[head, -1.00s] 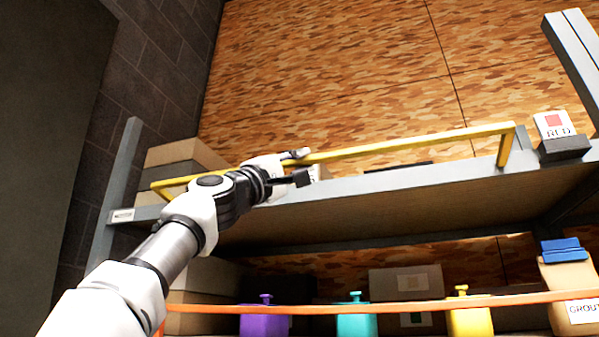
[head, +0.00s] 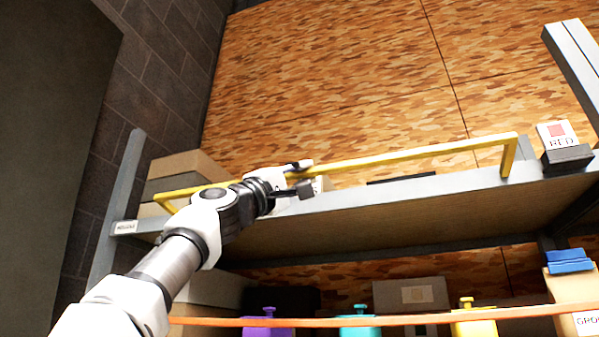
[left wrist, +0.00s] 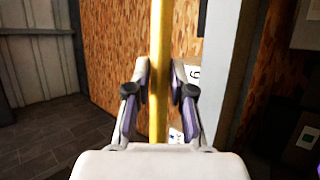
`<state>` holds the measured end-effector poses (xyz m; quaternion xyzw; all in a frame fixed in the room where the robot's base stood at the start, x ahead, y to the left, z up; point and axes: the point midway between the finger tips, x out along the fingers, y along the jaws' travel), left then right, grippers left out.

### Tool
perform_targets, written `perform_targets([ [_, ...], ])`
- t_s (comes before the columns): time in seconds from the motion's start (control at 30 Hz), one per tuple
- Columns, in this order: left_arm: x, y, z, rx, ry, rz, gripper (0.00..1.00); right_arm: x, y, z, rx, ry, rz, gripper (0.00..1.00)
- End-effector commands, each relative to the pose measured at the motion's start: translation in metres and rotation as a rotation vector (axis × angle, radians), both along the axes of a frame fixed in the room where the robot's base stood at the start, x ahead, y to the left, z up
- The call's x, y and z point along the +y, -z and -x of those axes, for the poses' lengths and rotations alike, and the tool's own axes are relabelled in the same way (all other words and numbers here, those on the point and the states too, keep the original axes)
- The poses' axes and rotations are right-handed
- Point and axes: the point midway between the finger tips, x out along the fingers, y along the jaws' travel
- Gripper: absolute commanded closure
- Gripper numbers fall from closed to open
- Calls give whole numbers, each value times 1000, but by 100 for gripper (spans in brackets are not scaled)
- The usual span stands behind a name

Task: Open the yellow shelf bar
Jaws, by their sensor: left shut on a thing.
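The yellow shelf bar (head: 415,153) runs along the front of the upper grey shelf (head: 400,190) in the head view, with a bent leg at each end. My left gripper (head: 303,178) is at the bar, left of its middle. In the left wrist view the bar (left wrist: 158,60) passes upright between the two fingers of the left gripper (left wrist: 160,108), which are shut on it. The gripper and wrist hide a part of the bar in the head view. My right gripper is not in view.
Boxes (head: 185,165) stand on the upper shelf at the left, and a RED card (head: 557,133) at the right. Below, an orange bar (head: 400,320) crosses in front of purple (head: 266,326), teal (head: 359,325) and yellow (head: 472,323) containers. A brick wall is at the left.

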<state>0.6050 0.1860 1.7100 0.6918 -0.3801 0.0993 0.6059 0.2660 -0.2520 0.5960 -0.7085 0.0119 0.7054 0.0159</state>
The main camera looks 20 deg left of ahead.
Motion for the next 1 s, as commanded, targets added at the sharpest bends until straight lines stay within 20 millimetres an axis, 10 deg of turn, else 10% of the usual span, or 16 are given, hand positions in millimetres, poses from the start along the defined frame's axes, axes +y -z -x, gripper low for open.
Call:
perform_targets([
  [0.2,-1,3,-4,7,0,-2,100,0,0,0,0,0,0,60],
  [0.23,-1,3,-4,7,0,-2,68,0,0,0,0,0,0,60],
  [0.27,-1,3,-4,7,0,-2,58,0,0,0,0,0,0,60],
  [1.0,0,-3,-3,8,0,0,58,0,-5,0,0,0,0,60],
])
